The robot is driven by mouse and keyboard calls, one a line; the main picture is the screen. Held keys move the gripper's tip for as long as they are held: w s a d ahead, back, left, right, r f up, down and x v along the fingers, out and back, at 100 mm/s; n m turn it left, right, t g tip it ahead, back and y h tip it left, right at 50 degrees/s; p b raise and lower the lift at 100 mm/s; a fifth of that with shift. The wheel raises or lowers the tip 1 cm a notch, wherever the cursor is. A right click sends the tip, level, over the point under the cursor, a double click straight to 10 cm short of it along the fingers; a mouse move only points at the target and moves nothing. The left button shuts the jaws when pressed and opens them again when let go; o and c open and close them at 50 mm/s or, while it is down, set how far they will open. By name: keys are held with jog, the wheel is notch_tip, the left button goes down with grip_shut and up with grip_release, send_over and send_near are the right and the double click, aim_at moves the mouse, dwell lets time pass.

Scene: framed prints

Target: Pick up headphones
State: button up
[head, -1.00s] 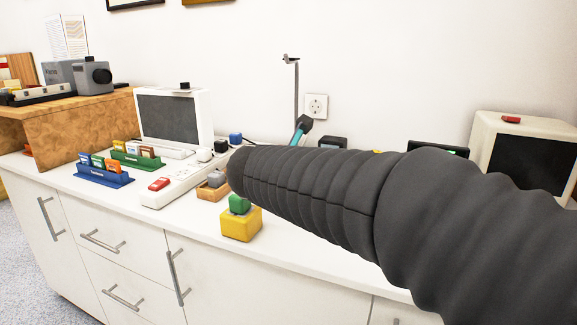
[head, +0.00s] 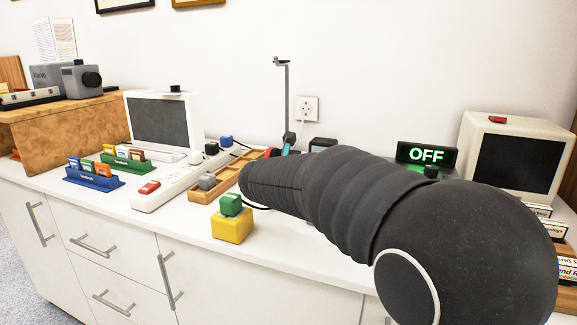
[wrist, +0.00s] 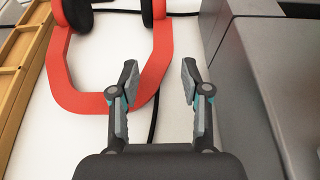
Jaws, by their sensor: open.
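The headphones (wrist: 110,103) have a red-orange band and black ear cups. In the wrist view they lie on the white counter, ahead and to the left, with the tops of the cups cut off by the frame. My gripper (wrist: 160,82) is open and empty. Its left finger overlaps the right side of the band in the picture, and its right finger is over bare counter. I cannot tell whether the left finger touches the band. In the head view my arm hides most of the headphones, and only bits of my gripper (head: 287,147) show past it.
A wooden tray (wrist: 14,78) lies left of the headphones. Grey boxy objects (wrist: 250,85) stand close on the right. A black cable runs between the fingers. In the head view, a yellow block (head: 232,227), a white power strip (head: 172,184) and a lit OFF sign (head: 426,154) stand on the counter.

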jog(key=x, duration=0.5)
jog(key=shift+w, duration=0.1)
jog(key=shift+c, duration=0.3)
grip_shut()
